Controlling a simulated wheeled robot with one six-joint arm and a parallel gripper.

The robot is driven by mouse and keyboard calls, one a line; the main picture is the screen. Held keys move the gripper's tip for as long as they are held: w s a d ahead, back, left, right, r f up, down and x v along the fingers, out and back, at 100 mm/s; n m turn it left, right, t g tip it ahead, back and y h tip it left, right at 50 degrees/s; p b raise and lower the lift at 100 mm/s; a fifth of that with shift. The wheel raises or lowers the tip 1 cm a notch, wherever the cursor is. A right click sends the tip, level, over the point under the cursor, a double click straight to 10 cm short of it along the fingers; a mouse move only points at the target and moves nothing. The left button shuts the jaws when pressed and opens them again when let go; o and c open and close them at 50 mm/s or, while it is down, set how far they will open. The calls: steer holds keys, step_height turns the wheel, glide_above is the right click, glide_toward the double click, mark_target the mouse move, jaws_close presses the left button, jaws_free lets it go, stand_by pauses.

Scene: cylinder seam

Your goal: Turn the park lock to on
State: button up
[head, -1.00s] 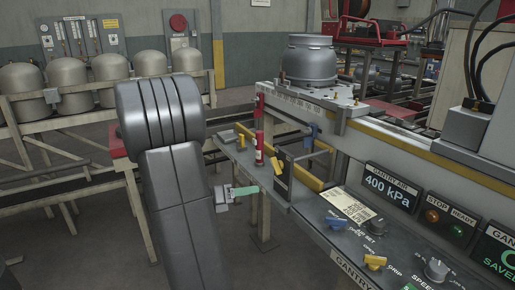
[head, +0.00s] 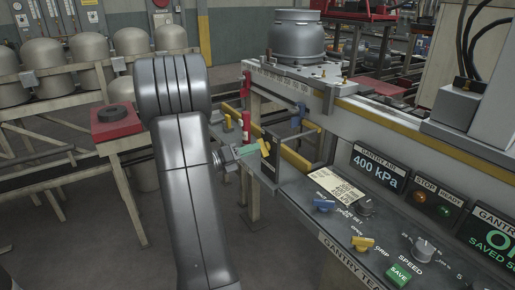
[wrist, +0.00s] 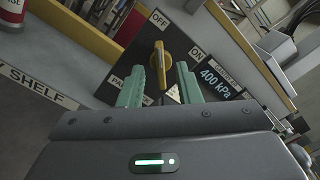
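The park lock is a yellow handle (wrist: 160,66) on a dark plate. In the wrist view, its upper end points towards the OFF label (wrist: 159,18); the ON label (wrist: 197,54) is to the right. A partly hidden PARK LOCK label lies below. My gripper (wrist: 168,74) is open, its green fingers apart on either side of the handle's lower part. I cannot tell whether they touch it. In the head view, my gripper (head: 256,150) is right at the yellow handle (head: 265,147), beside the bench end.
A red-and-white can (head: 247,127) stands on the shelf near the handle. A yellow rail (head: 295,160) runs close by.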

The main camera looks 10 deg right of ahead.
steer(key=shift+x, duration=1.6)
jaws_close()
steer(key=shift+f, duration=0.1)
steer(key=m+b, duration=1.7)
steer(key=b, duration=0.1)
steer(key=shift+s+d+m, duration=0.1)
steer(key=shift+s+m, duration=0.3)
steer(key=shift+b, duration=0.3)
